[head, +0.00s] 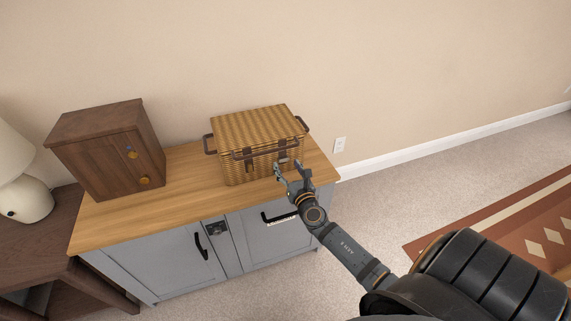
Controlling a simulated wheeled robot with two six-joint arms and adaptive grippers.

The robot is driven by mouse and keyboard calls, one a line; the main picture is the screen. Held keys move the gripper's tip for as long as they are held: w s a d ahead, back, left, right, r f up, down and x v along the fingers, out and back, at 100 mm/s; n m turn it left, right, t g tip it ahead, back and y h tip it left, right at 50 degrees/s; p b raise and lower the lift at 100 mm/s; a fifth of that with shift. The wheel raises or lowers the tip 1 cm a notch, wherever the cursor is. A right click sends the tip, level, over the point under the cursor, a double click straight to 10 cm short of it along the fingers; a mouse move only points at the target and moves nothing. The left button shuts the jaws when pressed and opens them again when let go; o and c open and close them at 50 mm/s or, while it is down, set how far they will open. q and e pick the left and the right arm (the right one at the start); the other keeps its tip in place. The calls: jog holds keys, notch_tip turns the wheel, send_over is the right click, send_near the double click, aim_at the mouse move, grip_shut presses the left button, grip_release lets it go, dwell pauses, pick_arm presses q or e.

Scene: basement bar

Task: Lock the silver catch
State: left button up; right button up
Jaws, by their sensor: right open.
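A wicker basket (240,125) with a closed lid, dark side handles and a dark front handle stands on the wooden top of the grey cabinet. Two dark straps hang on its front, the left strap (249,160) clear and the right one close to my gripper. I cannot make out a silver catch on the basket front; it is too small or hidden by the gripper. My right gripper (290,171) is open at the basket's front right, its fingers pointing at the basket. I cannot tell whether it touches. My left gripper is out of view.
A lamp (22,195) stands on a side table at far left. Cabinet handles stick out in front.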

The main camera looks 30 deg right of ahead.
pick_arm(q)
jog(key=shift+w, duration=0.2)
pick_arm(e)
jog(key=shift+x, duration=1)
jog(key=c, duration=1.2)
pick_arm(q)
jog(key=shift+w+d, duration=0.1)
